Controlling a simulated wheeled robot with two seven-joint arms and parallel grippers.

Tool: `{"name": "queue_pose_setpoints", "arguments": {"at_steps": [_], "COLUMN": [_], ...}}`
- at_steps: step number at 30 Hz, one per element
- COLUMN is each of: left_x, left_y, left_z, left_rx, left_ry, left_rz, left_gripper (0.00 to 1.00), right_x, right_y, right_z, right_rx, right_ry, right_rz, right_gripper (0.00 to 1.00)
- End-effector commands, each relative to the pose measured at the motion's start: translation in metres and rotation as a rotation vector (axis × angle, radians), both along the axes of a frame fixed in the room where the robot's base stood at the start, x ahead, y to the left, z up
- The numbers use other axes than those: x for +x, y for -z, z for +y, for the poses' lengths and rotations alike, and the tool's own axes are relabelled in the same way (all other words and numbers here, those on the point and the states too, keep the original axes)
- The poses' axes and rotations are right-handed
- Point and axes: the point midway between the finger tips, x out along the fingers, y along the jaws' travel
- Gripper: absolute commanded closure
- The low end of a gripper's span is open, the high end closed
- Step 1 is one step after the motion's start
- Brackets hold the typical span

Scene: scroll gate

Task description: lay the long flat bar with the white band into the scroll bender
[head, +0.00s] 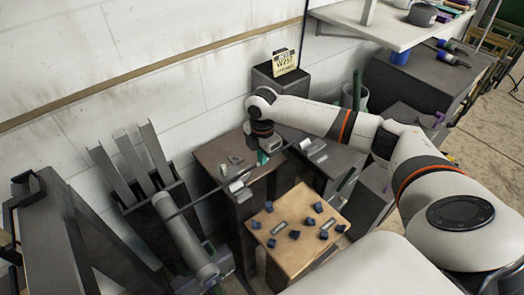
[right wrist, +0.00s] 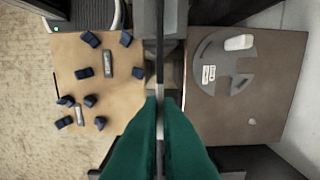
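The long flat bar (head: 205,199) is thin and dark. It runs slantwise across the head view, over two light stand blocks. In the right wrist view the bar (right wrist: 160,50) shows edge-on as a narrow upright strip. My right gripper (head: 262,158) is over the bar's middle. Its green fingers (right wrist: 160,115) are close on both sides of the bar and look shut on it. My left gripper is not in view.
A tan table (head: 292,265) holds several small dark blue blocks and grey plates. A rack with upright metal channels (head: 128,160) and a grey cylinder (head: 185,235) stand at left.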

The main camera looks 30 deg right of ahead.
Motion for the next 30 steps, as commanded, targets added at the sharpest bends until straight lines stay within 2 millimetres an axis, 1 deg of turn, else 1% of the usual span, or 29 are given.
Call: {"name": "queue_pose_setpoints", "arguments": {"at_steps": [1, 3, 5, 7, 10, 15, 17, 18, 24, 30], "left_x": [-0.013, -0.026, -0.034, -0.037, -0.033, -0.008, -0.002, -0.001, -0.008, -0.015], "left_y": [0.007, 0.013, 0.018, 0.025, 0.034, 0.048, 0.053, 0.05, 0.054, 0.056], "left_z": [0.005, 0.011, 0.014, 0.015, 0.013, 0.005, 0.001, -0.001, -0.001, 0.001], "left_rx": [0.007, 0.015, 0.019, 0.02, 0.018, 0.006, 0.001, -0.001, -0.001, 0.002], "left_ry": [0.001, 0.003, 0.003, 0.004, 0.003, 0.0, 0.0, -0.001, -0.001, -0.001], "left_rz": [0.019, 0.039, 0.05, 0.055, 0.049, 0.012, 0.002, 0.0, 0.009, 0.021], "left_gripper": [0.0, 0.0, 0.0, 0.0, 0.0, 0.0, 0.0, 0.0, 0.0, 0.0], "right_x": [0.0, 0.0, 0.0, 0.0, 0.0, 0.0, 0.0, 0.0, 0.0, 0.001], "right_y": [0.005, 0.009, 0.014, 0.019, 0.026, 0.039, 0.043, 0.044, 0.059, 0.064], "right_z": [0.0, 0.0, 0.0, -0.001, -0.001, -0.001, -0.001, 0.0, 0.0, 0.0], "right_rx": [0.0, 0.0, -0.001, -0.001, -0.001, -0.002, -0.002, -0.001, 0.0, -0.001], "right_ry": [0.0, 0.001, 0.001, 0.001, 0.001, 0.001, 0.001, 0.002, 0.002, 0.001], "right_rz": [-0.002, -0.002, -0.002, -0.002, -0.002, -0.003, -0.003, -0.001, -0.001, -0.002], "right_gripper": [1.0, 1.0, 1.0, 1.0, 1.0, 1.0, 1.0, 1.0, 1.0, 1.0]}}
